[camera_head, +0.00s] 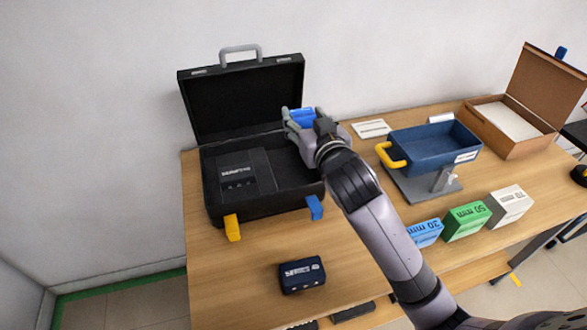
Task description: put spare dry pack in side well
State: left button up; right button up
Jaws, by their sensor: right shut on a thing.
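My right gripper (290,124) is shut on a small blue pack (303,116), probably the spare dry pack. It holds the pack over the back right part of an open black case (217,209). Inside the case, a dark labelled block (246,172) fills the left part. The side well (287,166), a dark empty-looking space, lies to its right, partly hidden by my gripper and arm. The case lid (245,98) stands upright at the back. My left gripper is out of view.
A dark blue labelled box (301,275) lies in front of the case. A blue tray with a yellow handle (434,146) stands on a grey stand to the right. Blue, green (466,221) and white boxes line the front right. An open brown case (512,127) is beyond.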

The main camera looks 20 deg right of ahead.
notch_tip(320, 180, down, 12)
jog(key=shift+s+f+b, duration=0.1)
jog(key=shift+f+b, duration=0.1)
jog(key=shift+b, duration=0.1)
jog(key=shift+f, duration=0.6)
notch_tip(320, 180, down, 3)
jog(key=shift+r, duration=0.1)
jog(key=shift+f, duration=0.35)
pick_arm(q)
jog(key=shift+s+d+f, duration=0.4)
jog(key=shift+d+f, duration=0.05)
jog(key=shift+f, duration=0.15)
pick_arm(e)
jog(key=shift+f, duration=0.1)
pick_arm(q)
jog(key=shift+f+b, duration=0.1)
jog(key=shift+b, duration=0.2)
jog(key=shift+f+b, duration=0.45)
pick_arm(e)
jog(key=shift+f, duration=0.6)
